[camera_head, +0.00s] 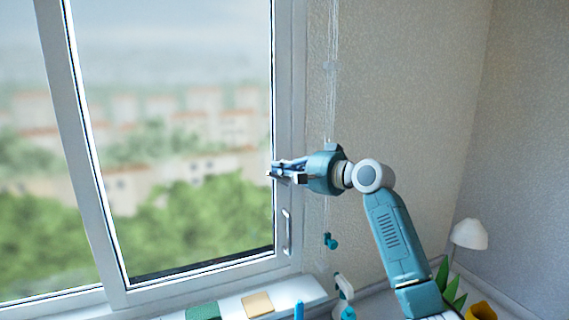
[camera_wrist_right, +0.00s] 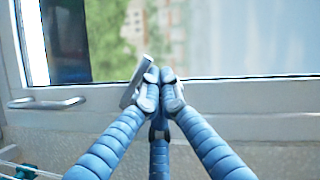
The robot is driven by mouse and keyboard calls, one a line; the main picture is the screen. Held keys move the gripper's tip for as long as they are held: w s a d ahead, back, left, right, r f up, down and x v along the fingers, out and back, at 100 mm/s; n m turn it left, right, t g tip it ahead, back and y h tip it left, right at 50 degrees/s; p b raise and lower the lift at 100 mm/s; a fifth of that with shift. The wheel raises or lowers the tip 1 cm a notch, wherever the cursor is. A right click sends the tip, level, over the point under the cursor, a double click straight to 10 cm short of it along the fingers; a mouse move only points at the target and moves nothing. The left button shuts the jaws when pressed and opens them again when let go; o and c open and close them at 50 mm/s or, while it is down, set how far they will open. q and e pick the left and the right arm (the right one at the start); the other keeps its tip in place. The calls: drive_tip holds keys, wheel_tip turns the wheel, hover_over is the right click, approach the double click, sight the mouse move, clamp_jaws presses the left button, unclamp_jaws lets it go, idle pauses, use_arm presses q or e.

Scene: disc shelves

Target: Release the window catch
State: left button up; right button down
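The window (camera_head: 180,140) has a white frame and shows shut. A slim white curved handle (camera_head: 287,232) sits on the frame's right upright; it also shows at the left of the wrist view (camera_wrist_right: 48,103). I cannot tell whether this handle is the catch. My right gripper (camera_head: 275,172) is at the frame's right upright, above the handle. In the wrist view its blue ribbed fingers (camera_wrist_right: 160,82) come together at their tips, with no object clearly between them. A grey flat bar (camera_wrist_right: 134,82) lies beside the left fingertip; I cannot tell whether it belongs to the finger or the window. My left gripper is not in view.
Thin clear cords hang on the wall right of the frame, with a teal knob (camera_head: 330,241). A spray bottle (camera_head: 343,290) stands below. Green and tan squares (camera_head: 257,304) lie on the sill. A white lamp (camera_head: 470,234) and a yellow pot (camera_head: 481,311) are lower right.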

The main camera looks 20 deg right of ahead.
drive_tip(key=shift+a+f+p, duration=0.3)
drive_tip(key=shift+a+f, duration=0.3)
drive_tip(key=shift+a, duration=0.35)
drive_tip(key=shift+f, duration=0.1)
drive_tip(key=shift+a, duration=0.1)
